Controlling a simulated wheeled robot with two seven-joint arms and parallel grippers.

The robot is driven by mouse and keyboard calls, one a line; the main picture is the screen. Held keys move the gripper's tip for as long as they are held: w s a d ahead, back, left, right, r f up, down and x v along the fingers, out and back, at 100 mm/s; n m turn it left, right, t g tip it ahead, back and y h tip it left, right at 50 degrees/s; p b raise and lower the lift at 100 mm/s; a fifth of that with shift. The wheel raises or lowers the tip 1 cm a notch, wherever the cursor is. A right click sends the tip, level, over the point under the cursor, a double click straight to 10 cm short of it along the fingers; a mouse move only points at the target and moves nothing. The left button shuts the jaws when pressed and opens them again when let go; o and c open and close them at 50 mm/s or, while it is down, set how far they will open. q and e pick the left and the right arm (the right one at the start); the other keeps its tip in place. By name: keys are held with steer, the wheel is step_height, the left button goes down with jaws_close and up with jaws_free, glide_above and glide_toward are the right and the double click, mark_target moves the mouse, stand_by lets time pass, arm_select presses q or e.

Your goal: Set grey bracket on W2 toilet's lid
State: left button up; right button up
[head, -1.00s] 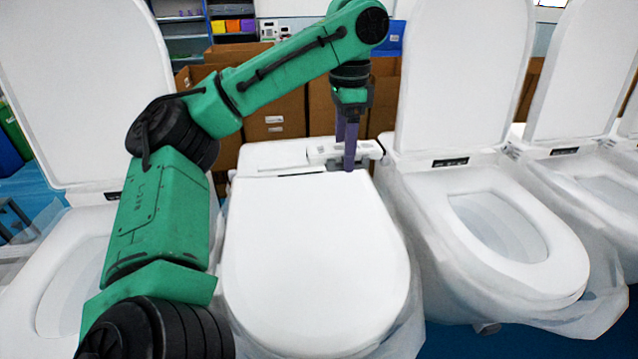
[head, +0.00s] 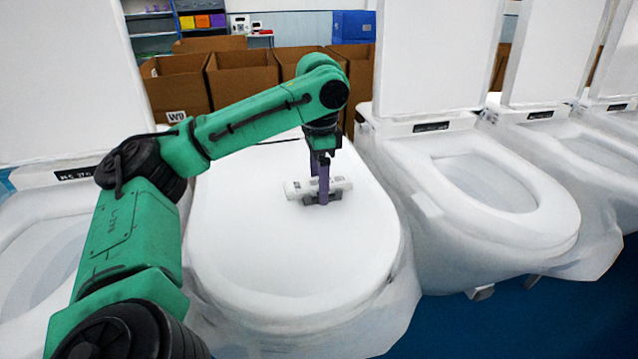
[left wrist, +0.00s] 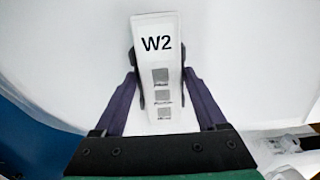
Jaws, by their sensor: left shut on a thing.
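The W2 toilet's closed white lid (head: 290,255) fills the middle of the head view. My left gripper (head: 323,195) points down over the rear half of this lid. It is shut on a bracket-like piece (head: 298,188), a mostly white bar with grey parts, lying crosswise in the head view. In the left wrist view the piece (left wrist: 157,55) is marked "W2", has grey squares, and sits between the fingertips (left wrist: 161,88). The piece is at or just above the lid; I cannot tell whether it touches. My right gripper is not in view.
Neighbouring toilets with raised lids stand at the left and at the right (head: 480,185). Brown cardboard boxes (head: 242,80) stand behind. The front and sides of the closed lid are clear. Plastic wrap (head: 400,310) hangs around the bowl.

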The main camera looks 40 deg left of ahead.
arm_select(q)
steer(key=shift+f, duration=0.1)
steer(key=o, duration=1.3)
steer(key=shift+r, duration=0.5)
step_height(320, 180, up, 4)
steer(key=shift+r+p, duration=0.1)
steer(key=shift+p, duration=0.35)
step_height(320, 180, up, 7)
steer(key=p, duration=0.5)
